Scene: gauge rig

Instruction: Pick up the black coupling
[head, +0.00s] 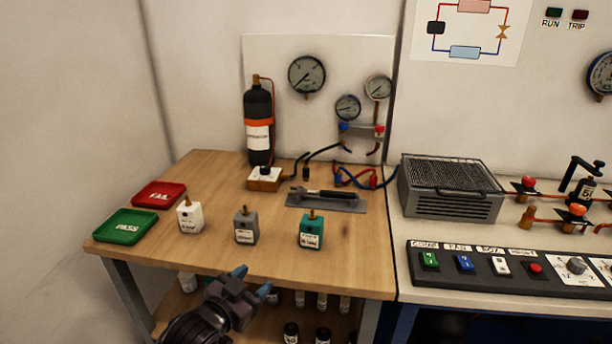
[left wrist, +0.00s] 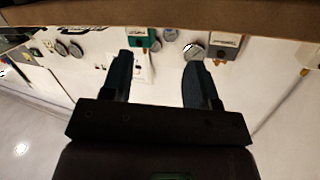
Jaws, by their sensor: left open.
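A small dark piece that looks like the black coupling (head: 306,173) is at the back of the wooden table, beside the black hose and right of the small orange-and-white block. It is too small to see in detail. My left gripper (head: 254,282) is at the table's front edge, well in front of the coupling. Its two fingers are apart and empty, as the left wrist view (left wrist: 160,82) also shows. I cannot make out the coupling in the left wrist view. My right gripper is not in view.
White (head: 190,217), grey (head: 246,228) and teal (head: 311,232) blocks stand along the front of the table (head: 215,190). A grey tray (head: 350,205) with a tool lies behind them. A black cylinder (head: 258,125) stands at the back. Green (head: 125,227) and red (head: 159,195) trays are left.

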